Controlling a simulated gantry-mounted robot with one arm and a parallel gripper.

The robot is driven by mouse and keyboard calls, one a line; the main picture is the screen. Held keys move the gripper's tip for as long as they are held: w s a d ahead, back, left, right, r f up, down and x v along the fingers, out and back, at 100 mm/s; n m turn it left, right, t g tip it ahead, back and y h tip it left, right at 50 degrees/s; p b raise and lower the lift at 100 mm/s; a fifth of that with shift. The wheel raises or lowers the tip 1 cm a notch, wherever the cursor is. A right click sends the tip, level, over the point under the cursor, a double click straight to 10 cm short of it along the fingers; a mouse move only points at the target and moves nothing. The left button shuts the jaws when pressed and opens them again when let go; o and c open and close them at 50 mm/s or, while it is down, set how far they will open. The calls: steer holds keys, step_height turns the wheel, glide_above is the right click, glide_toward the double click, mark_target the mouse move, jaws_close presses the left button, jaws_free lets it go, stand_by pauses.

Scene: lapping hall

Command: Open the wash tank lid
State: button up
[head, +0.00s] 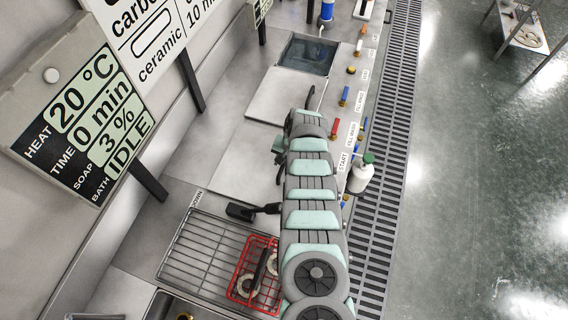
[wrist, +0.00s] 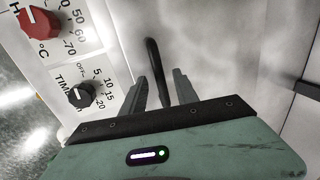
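The wash tank lid (head: 240,165) is a flat light-grey panel lying closed in the steel bench in the head view. My arm covers its right side. In the wrist view, a dark bar handle (wrist: 153,60) stands up from the pale lid surface (wrist: 232,55). My gripper (wrist: 160,82) has its two grey fingers apart, one on each side of the handle. Small gaps seem to show between the fingers and the handle. In the head view my gripper is mostly hidden under my arm.
A red wire basket (head: 240,284) holding rings stands on the drain rack (head: 195,255). Farther back, a tank (head: 306,55) is partly open. A red heat knob (wrist: 40,20) and black timer knob (wrist: 80,95) are beside my gripper.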

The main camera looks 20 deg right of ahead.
steer(key=shift+f, duration=0.2)
steer(key=shift+c, duration=0.4)
jaws_close()
stand_by(1.0)
